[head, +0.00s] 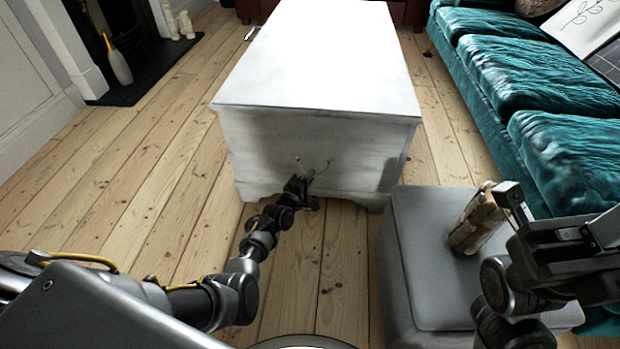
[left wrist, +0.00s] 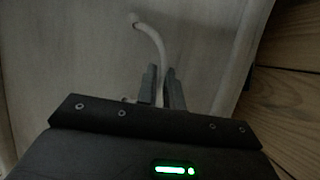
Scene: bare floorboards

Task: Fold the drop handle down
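The drop handle is a thin pale curved bar on the near end of the white chest (head: 310,45). In the left wrist view the handle (left wrist: 154,42) runs from its mount on the chest panel down between my two finger pads. In the head view it is small and partly hidden by my left gripper (head: 305,183), which is low against the chest's near face. In the left wrist view the fingers of my left gripper (left wrist: 163,88) are close together with the bar between them. My right gripper (head: 556,215) is away at the right, fingers apart and empty.
A teal sofa (head: 530,90) lines the right side. Bare floorboards (head: 150,190) are clear at the left.

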